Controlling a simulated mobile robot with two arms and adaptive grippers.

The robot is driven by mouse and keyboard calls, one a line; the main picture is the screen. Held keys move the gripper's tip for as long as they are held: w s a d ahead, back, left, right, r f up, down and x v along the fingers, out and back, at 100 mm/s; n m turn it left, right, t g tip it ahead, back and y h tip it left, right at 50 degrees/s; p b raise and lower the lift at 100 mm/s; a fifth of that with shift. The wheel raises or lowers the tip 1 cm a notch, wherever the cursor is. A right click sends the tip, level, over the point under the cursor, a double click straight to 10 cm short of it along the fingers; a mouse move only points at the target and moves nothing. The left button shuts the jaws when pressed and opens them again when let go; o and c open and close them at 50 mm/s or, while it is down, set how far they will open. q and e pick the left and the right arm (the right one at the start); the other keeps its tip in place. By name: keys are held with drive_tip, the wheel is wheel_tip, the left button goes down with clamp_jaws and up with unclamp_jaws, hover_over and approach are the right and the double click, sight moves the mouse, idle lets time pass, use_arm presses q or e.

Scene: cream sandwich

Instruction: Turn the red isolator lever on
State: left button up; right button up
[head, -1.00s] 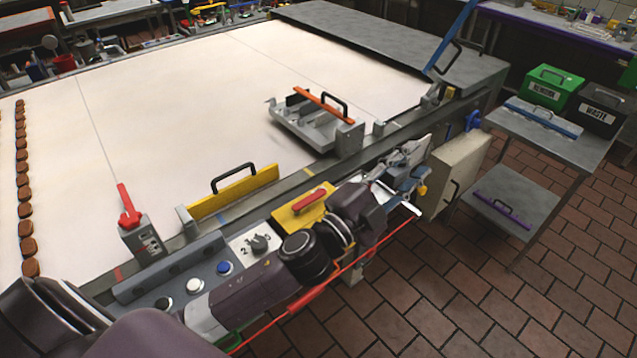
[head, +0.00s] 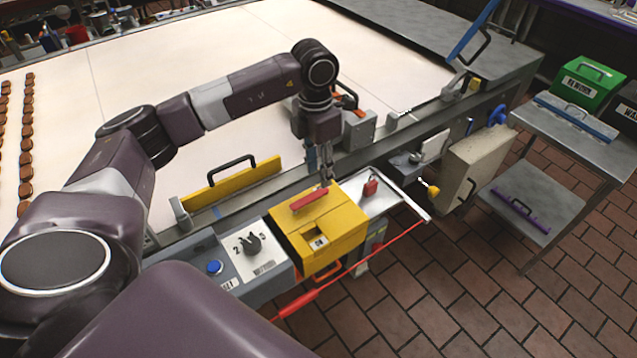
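The red lever (head: 309,200) lies across the top of a yellow box (head: 338,222) at the front edge of the conveyor. It is a short bar, slanting slightly up to the right. My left gripper (head: 327,180) points down at the right end of the lever, with its fingertips close to it. I cannot tell whether they touch it, or whether the fingers are open or shut. My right gripper is not in view.
A grey panel with a rotary knob (head: 251,244) and a blue button (head: 214,267) adjoins the box on the left. A metal tray (head: 395,190) with a red padlock (head: 371,186) lies on its right. A red cord (head: 385,248) runs in front. A yellow guard (head: 230,184) stands behind.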

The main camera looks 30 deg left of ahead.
sight(314, 195)
use_arm(q)
drive_tip(key=shift+s+a, duration=0.1)
drive_tip(key=shift+a, duration=0.55)
drive_tip(key=shift+f+p, duration=0.35)
wheel_tip(314, 195, down, 5)
drive_tip(key=shift+f+p, duration=0.1)
drive_tip(key=shift+p, duration=0.85)
drive_tip(key=shift+d+f, duration=0.1)
drive_tip(key=shift+f, duration=0.6)
clamp_jaws()
